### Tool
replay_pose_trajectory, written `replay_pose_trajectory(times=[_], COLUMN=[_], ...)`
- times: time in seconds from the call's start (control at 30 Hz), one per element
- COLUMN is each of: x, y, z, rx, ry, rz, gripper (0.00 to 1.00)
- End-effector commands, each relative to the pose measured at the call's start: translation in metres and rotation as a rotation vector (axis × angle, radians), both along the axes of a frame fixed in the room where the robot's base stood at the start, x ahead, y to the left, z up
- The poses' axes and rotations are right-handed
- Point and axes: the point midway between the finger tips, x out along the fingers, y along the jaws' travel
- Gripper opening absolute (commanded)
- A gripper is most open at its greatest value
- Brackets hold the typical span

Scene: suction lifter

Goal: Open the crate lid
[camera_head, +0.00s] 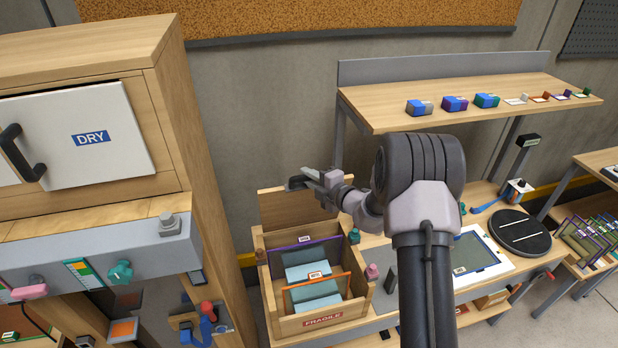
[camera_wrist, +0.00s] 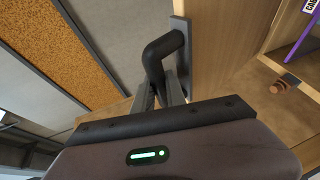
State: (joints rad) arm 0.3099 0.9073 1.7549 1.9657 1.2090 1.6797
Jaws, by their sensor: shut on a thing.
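The wooden crate (camera_head: 322,321) marked FRAGILE stands on the bench, its top open. Its lid (camera_head: 285,208) stands raised, roughly upright, at the crate's back edge. In the wrist view the lid's wooden face (camera_wrist: 222,45) carries a black bent handle (camera_wrist: 163,47). My gripper (camera_head: 297,183) is at the lid's top edge, its fingers (camera_wrist: 160,90) shut on that handle. Inside the crate are a purple-edged frame (camera_head: 288,248) and an orange-edged frame (camera_head: 310,280), with pale blue sheets. The lid's hinge is hard to make out.
A wooden cabinet (camera_head: 90,50) with a DRY door stands close on the left. A shelf (camera_head: 385,108) with small coloured blocks runs behind my arm. Small knobs (camera_head: 372,272) sit around the crate. A framed panel (camera_head: 485,258) and a round black turntable (camera_head: 520,233) lie to the right.

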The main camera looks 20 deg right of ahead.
Motion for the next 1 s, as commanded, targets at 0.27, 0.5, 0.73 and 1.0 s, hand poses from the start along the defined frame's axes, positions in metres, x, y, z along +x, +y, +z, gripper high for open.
replay_pose_trajectory(times=[0.27,0.5,0.73,1.0], x=[0.0,0.0,-0.022,-0.093], y=[0.0,0.0,-0.01,-0.041], z=[0.0,0.0,0.004,0.018], rx=[-0.001,0.0,-0.001,-0.002], ry=[-0.001,0.0,-0.001,-0.001], rz=[0.0,0.0,-0.002,-0.005], gripper=[0.27,0.27,0.27,0.27])
